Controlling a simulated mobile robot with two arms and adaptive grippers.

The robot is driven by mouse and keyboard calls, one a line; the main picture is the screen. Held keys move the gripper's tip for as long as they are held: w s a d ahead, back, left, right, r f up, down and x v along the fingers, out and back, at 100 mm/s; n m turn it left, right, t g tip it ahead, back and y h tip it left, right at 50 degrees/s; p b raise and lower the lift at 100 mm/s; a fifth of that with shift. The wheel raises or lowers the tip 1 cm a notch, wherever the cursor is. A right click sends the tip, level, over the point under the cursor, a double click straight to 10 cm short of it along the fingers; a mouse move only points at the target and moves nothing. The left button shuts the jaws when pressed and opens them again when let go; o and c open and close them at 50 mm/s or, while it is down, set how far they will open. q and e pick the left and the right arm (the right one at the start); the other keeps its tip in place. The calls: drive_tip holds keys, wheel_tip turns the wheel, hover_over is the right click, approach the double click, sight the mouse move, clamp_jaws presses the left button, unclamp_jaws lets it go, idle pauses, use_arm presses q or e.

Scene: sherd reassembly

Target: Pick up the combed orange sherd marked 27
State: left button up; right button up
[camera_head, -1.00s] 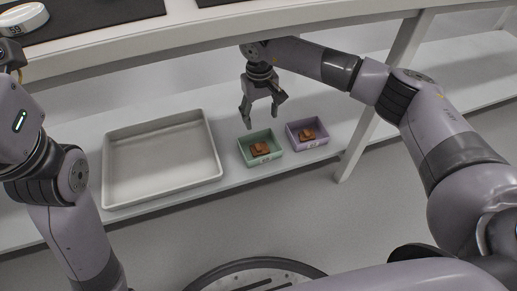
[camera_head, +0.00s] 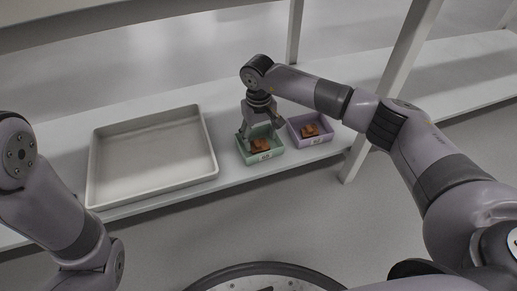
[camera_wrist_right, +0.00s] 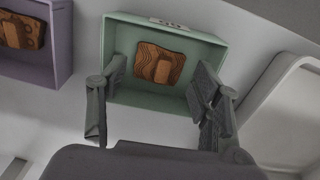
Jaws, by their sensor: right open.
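An orange-brown sherd with dark wavy combed lines (camera_wrist_right: 158,65) lies in the green box (camera_wrist_right: 205,48), with a paler raised block on it; this sherd (camera_head: 260,145) also shows in the head view. A second orange-brown sherd (camera_wrist_right: 22,31), with dark rounded marks, lies in the purple box (camera_wrist_right: 58,45). I cannot read a number on either sherd. My right gripper (camera_head: 261,131) is open and empty, low over the green box. In the right wrist view its fingers (camera_wrist_right: 160,80) stand apart on either side of the combed sherd, not touching it. My left gripper is out of view.
A large empty grey tray (camera_head: 214,165) stands left of the green box on the white shelf (camera_head: 140,108). The purple box (camera_head: 327,139) stands close on the green box's right. A shelf post (camera_head: 378,105) rises to the right of the boxes.

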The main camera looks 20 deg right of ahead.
sight(260, 144)
wheel_tip(260, 144, down, 3)
drive_tip(key=shift+f+b, duration=0.2)
drive_tip(key=shift+b, duration=0.8)
drive_tip(key=shift+r, duration=0.15)
drive_tip(key=shift+c, duration=0.3)
drive_tip(key=c, duration=0.9)
drive_tip(key=shift+o, duration=0.2)
